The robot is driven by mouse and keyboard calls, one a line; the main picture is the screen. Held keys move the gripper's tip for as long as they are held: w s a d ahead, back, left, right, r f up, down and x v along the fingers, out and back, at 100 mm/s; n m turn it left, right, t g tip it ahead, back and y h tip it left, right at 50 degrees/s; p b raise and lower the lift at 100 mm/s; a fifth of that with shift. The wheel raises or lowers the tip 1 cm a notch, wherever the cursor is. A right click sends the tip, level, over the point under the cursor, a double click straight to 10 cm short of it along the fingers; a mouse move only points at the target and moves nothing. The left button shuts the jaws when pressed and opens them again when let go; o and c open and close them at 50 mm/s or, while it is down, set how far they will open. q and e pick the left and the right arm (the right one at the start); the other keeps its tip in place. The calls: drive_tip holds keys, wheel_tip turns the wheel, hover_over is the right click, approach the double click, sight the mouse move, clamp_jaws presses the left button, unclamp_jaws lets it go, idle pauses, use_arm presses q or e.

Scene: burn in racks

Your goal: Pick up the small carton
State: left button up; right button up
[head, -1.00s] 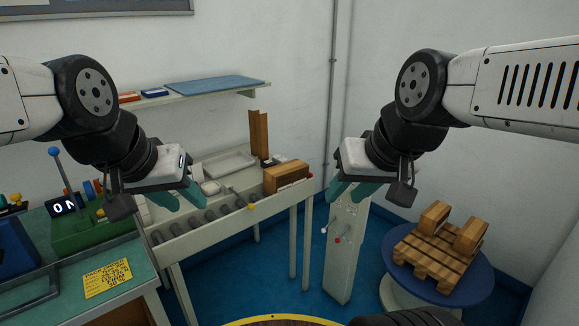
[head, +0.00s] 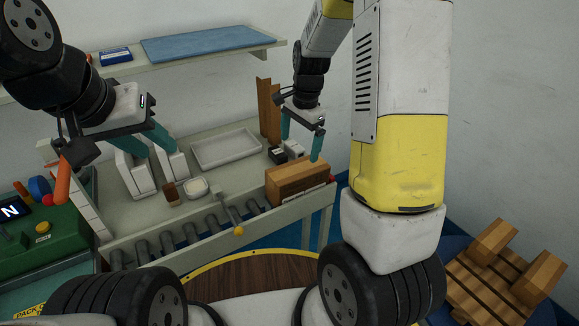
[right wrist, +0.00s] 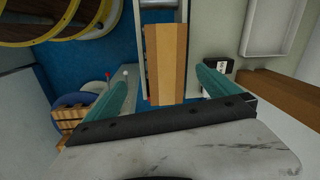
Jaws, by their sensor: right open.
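A brown carton (head: 297,180) lies at the right end of the roller conveyor. In the right wrist view the carton (right wrist: 166,60) shows between the two teal fingers, farther off than their tips. My right gripper (head: 301,143) is open and empty, above and just behind the carton. It also shows in the right wrist view (right wrist: 212,85). My left gripper (head: 146,140) is over the left part of the bench, by two white upright blocks. Its teal fingers look apart, with nothing seen between them.
A white tray (head: 226,148), a small white dish (head: 196,187) and a small brown item (head: 170,194) sit on the bench. A brown upright board (head: 268,110) stands behind the carton. A blue-matted shelf (head: 212,43) hangs above. A pallet (head: 484,285) with two cartons is at right.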

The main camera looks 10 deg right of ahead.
drive_tip(key=m+g, duration=0.1)
drive_tip(key=m, duration=0.1)
hover_over(298, 168)
drive_tip(key=shift+h, duration=0.4)
wheel_tip(298, 168, down, 7)
drive_tip(key=shift+w+r, duration=0.15)
wheel_tip(298, 168, down, 8)
drive_tip(key=shift+f, duration=0.2)
drive_tip(key=shift+r, duration=0.1)
drive_tip(key=c, duration=2)
